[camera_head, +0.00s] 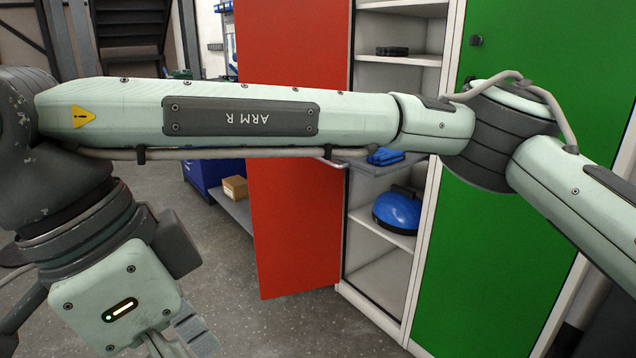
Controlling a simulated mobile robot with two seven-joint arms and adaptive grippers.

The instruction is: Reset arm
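My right arm, marked "ARM R" with the lettering upside down, comes in from the right and stretches across the view to the left. Its wrist bends down at the lower left, above the floor. Only the upper part of my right gripper (175,345) shows at the bottom edge. Its fingertips are cut off, so I cannot tell whether it is open or shut or holds anything. My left gripper is not in view.
Behind my arm stands a white cabinet (378,284) with an open red door (295,215) and a green door (480,265). A blue helmet-like object (398,211) sits on a shelf. A cardboard box (235,188) lies further left. Grey floor (225,290) is clear between.

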